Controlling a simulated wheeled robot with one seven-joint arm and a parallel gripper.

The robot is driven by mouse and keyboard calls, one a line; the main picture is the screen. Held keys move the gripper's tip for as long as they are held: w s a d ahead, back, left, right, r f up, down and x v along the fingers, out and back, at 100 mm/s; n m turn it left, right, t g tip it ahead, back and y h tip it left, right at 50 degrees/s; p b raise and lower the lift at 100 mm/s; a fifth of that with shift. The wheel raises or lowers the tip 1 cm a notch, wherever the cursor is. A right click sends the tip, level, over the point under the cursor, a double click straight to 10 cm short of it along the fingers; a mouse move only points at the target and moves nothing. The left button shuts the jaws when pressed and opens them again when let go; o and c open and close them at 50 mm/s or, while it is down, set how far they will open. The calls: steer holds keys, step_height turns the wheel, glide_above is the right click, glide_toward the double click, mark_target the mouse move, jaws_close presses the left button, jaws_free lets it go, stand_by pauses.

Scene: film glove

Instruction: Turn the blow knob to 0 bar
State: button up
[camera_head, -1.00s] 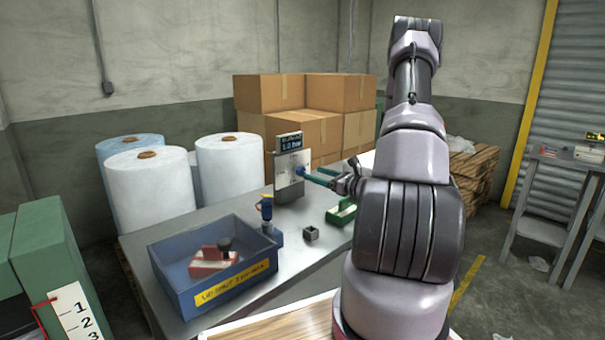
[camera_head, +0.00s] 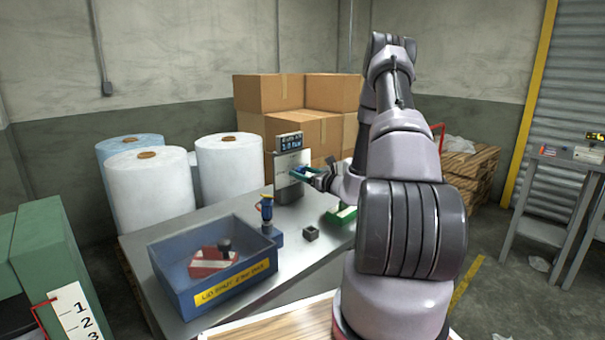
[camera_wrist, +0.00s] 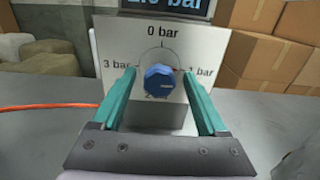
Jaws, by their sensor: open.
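The blow knob (camera_wrist: 159,80) is a blue lobed dial on a pale upright panel (camera_wrist: 165,38) in the wrist view. The panel is marked 3 bar at left, 0 bar at top and 1 bar at right. A display (camera_wrist: 170,6) above it is cut off; it seems to read 2.0 bar. My gripper (camera_wrist: 160,76) is open, its two green fingers on either side of the knob; I cannot tell whether they touch it. In the head view the gripper (camera_head: 298,172) reaches the panel (camera_head: 287,165) from the right, hiding the knob.
A blue bin (camera_head: 175,277) holds a red and white object (camera_head: 210,262). A blue bottle-like tool (camera_head: 267,209), a small grey block (camera_head: 311,233) and a green item (camera_head: 341,215) stand on the grey table (camera_head: 225,208). Cardboard boxes (camera_head: 310,92) and white rolls (camera_head: 228,165) are behind.

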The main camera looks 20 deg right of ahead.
steer(key=shift+w, duration=0.1)
jaws_close()
steer(key=shift+a+n, duration=0.1)
steer(key=shift+n, duration=0.2)
steer(key=n, duration=1.3)
steer(key=shift+n, duration=2.1)
